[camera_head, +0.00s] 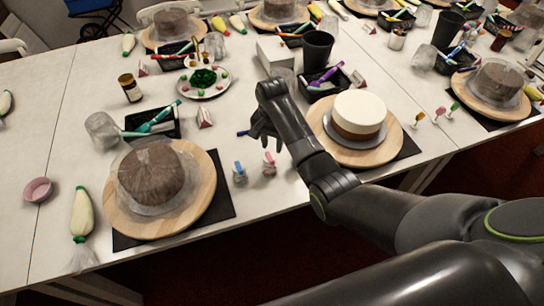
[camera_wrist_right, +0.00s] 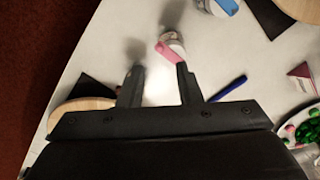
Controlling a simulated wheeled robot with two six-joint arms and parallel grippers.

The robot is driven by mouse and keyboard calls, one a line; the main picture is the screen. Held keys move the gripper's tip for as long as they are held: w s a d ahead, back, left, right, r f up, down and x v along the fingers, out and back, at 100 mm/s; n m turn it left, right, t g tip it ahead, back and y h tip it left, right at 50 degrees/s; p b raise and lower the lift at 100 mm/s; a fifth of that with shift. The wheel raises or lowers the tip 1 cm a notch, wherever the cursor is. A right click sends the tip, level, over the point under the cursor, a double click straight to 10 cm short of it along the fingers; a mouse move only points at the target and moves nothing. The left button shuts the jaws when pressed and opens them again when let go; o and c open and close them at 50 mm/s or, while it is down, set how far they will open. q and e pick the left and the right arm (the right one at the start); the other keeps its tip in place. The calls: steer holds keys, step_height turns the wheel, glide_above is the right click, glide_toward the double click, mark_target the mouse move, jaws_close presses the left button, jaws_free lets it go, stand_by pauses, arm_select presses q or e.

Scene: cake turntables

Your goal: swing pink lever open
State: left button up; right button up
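The pink lever (camera_head: 268,160) is on a small clear-and-grey fitting that stands on the white table, just right of a similar one with a blue lever (camera_head: 239,168). In the right wrist view the pink lever (camera_wrist_right: 168,54) shows just beyond the fingertips, nearer the right finger. The blue lever (camera_wrist_right: 228,5) is at that view's top edge. My right gripper (camera_head: 263,136) is above the table behind the pink lever; in its wrist view (camera_wrist_right: 159,72) the two fingers are apart with nothing between them. My left gripper is out of view.
A brown cake on a wooden turntable (camera_head: 202,205) stands left of the levers, and a cream-topped cake (camera_head: 358,115) stands to the right, beside my right forearm. A blue pen (camera_wrist_right: 229,89) lies near the right finger. The table front between the turntables is mostly clear.

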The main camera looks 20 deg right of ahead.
mark_target(272, 161)
step_height(272, 161, down, 7)
steer(key=shift+r, duration=0.1)
steer(key=shift+c, duration=0.3)
jaws_close()
